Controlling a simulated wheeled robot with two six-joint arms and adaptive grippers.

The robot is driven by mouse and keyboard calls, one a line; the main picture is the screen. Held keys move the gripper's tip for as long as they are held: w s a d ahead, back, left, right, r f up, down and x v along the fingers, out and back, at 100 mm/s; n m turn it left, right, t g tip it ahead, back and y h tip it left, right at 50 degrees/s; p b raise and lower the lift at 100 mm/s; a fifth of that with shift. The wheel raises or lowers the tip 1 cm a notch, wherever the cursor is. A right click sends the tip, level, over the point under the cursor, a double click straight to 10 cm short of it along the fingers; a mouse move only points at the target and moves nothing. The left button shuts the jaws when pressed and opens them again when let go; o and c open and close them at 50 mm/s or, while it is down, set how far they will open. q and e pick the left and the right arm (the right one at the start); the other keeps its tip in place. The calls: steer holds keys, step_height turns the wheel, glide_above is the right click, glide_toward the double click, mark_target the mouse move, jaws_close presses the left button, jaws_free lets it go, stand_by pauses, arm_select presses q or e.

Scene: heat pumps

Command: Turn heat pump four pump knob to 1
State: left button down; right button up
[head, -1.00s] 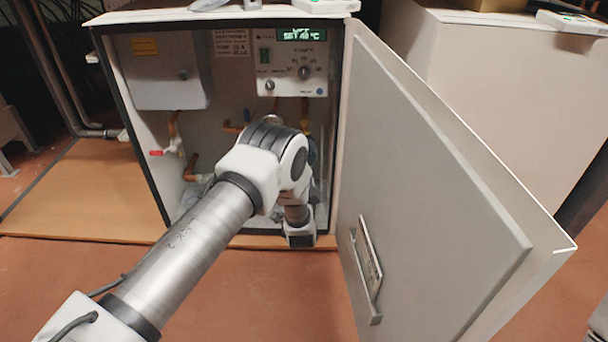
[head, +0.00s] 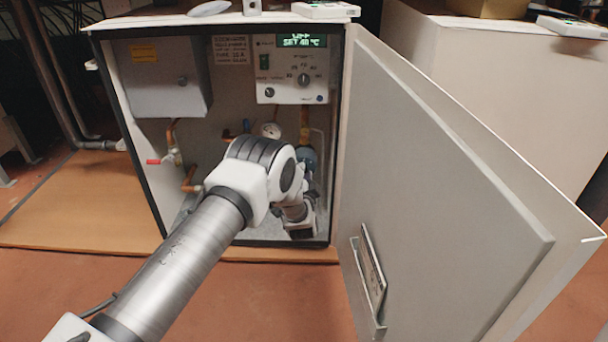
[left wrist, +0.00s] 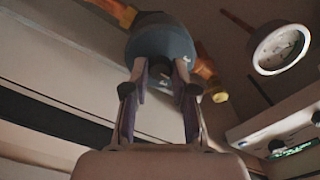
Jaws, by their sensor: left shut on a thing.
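The open heat pump cabinet (head: 223,110) stands ahead with its insides showing. In the left wrist view, the round blue-grey pump (left wrist: 160,42) is at the top, with a small dark knob (left wrist: 161,66) on its underside facing me. My left gripper (left wrist: 160,80) has its two fingers on either side of that knob and is shut on it. The pump also shows in the head view (head: 308,156), just right of my wrist. My arm hides the fingers and knob there. The knob's setting cannot be read. My right gripper is in neither view.
A control panel (head: 292,78) with dials and a lit display is above the pump. A white-faced gauge (left wrist: 281,47) and copper pipes are close to my gripper. The cabinet door (head: 440,190) stands open to the right.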

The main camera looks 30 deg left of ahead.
arm_select(q)
steer(key=shift+n, duration=0.3)
steer(key=n+p, duration=0.3)
steer(key=n, duration=0.5)
stand_by(0.5)
steer(key=c, duration=0.9)
jaws_free()
steer(key=shift+c, duration=0.2)
steer(key=shift+s, duration=0.1)
steer(key=v, duration=1.2)
